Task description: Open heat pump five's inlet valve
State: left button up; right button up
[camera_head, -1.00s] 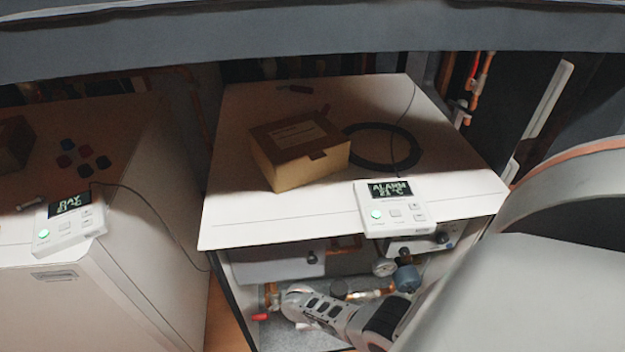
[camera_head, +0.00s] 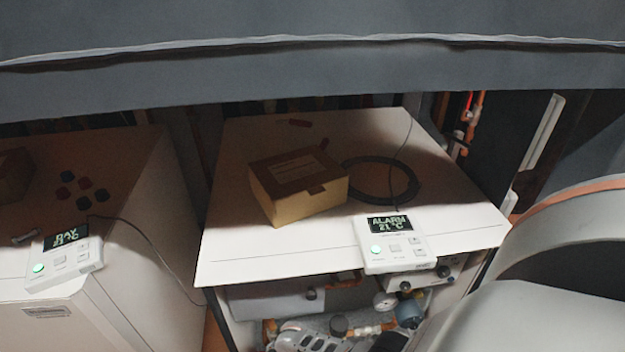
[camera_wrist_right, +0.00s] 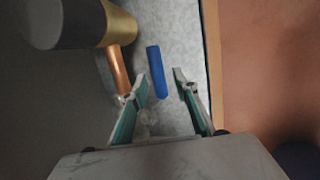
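An open-fronted heat pump cabinet (camera_head: 300,265) stands in the middle of the head view, with pipes and fittings inside. Its controller (camera_head: 395,243) reads ALARM, 21 °C. My right arm (camera_head: 305,339) reaches into its lower part; the gripper end is not clear there. In the right wrist view my right gripper (camera_wrist_right: 154,86) is open and empty. A blue bar-shaped handle (camera_wrist_right: 157,72) lies ahead, between the finger lines. I cannot tell whether the fingers touch it. A copper pipe (camera_wrist_right: 118,68) is left of it. The pump's number is not readable. My left gripper is not in view.
A cardboard box (camera_head: 297,188) and a coiled black cable (camera_head: 405,178) lie on the pump's top. A second unit (camera_head: 120,215) with its own controller (camera_head: 65,258) stands at left. In the wrist view a dark cylinder with a brass end (camera_wrist_right: 118,24) is at upper left.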

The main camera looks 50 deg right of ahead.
jog(key=shift+a+r, duration=0.15)
jog(key=shift+r, duration=0.35)
jog(key=o, duration=0.8)
jog(key=a, duration=0.7)
jog(key=s+a, duration=0.1)
jog(key=a, duration=0.3)
jog(key=shift+a, duration=0.1)
jog(key=shift+a+r, duration=0.1)
jog(key=shift+a, duration=0.35)
jog(key=c, duration=0.5)
jog(key=shift+a, duration=0.25)
jog(key=c, duration=0.3)
jog(key=shift+d, duration=0.2)
jog(key=shift+s, duration=0.1)
